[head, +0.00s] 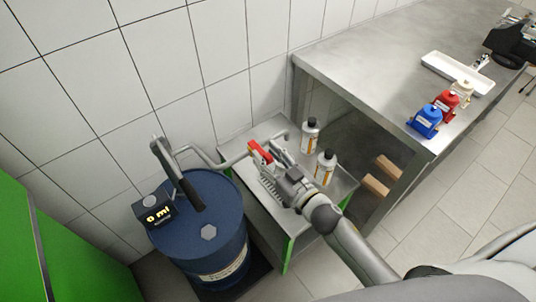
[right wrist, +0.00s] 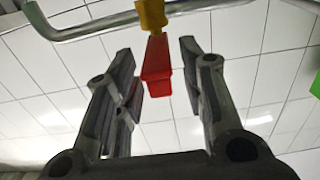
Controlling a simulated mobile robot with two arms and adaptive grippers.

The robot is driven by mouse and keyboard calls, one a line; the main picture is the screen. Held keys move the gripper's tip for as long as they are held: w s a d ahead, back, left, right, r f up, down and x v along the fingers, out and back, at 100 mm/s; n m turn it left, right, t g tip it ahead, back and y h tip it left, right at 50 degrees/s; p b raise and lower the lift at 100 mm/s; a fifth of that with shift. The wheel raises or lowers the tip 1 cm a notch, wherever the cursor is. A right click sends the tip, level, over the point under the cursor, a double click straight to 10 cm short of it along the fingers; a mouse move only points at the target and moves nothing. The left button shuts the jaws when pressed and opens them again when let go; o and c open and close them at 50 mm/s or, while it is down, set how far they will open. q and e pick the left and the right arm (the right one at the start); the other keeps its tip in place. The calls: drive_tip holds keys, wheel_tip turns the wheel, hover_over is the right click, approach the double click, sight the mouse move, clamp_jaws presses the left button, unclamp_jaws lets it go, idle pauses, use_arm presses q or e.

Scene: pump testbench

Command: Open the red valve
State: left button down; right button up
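The red valve handle (head: 261,151) sits on the grey pipe (head: 215,160) that runs from the drum pump over the small metal table. In the right wrist view the red handle (right wrist: 157,65) hangs from a yellow valve body (right wrist: 151,15) on the pipe. My right gripper (head: 268,167) is at the valve. Its fingers (right wrist: 160,80) are open, one on each side of the handle, with a clear gap on the right; contact on the left cannot be told. My left gripper is not in view.
A blue drum (head: 208,232) with a black-handled pump and a display (head: 157,213) reading 0 ml stands left. Two bottles, one (head: 310,135) behind and one (head: 326,167) beside my arm, stand close. A steel bench (head: 370,65) is at right, the tiled wall behind.

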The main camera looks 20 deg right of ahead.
drive_tip(key=shift+c, duration=0.3)
clamp_jaws()
